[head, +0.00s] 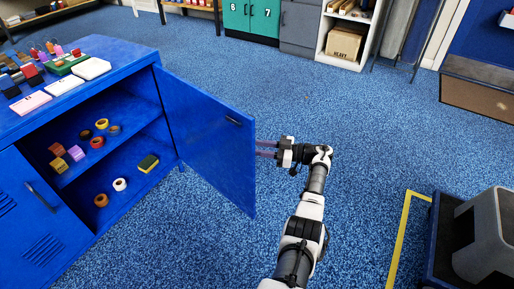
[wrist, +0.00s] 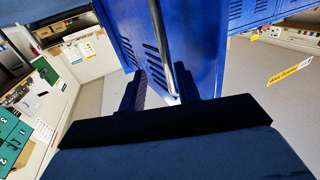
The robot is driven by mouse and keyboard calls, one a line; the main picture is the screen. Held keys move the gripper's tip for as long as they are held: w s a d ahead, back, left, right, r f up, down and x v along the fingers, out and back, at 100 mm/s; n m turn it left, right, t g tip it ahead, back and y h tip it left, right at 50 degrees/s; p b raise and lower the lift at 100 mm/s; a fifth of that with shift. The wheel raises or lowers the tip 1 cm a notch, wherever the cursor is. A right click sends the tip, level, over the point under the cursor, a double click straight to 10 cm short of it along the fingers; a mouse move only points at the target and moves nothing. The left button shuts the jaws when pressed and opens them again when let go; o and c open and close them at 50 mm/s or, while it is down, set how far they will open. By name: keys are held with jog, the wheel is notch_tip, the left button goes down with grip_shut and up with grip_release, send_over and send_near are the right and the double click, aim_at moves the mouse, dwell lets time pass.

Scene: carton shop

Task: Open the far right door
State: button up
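The far right door (head: 208,130) of the blue cabinet (head: 100,215) stands swung wide open, its inner face toward the head camera. In the wrist view the door (wrist: 208,60) shows louvre slots and a long grey bar handle (wrist: 160,40). My gripper (head: 262,148) is at the door's outer side, level with its free edge. Its fingertips are partly hidden behind that edge in the head view. In the wrist view my gripper (wrist: 162,90) has its fingers apart, with the handle's end appearing between them. I cannot tell whether they touch it.
The open bay holds tape rolls (head: 101,123) and small blocks on shelves. The left door (head: 35,225) is shut. Boxes and blocks lie on the cabinet top. A dark platform with a grey stool (head: 485,235) stands at the right, beside yellow floor tape (head: 400,235). The blue floor beyond is clear.

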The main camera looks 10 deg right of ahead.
jog(key=b+v, duration=0.3)
jog(key=v, duration=0.8)
jog(key=shift+d+b, duration=0.3)
jog(key=shift+s, duration=0.15)
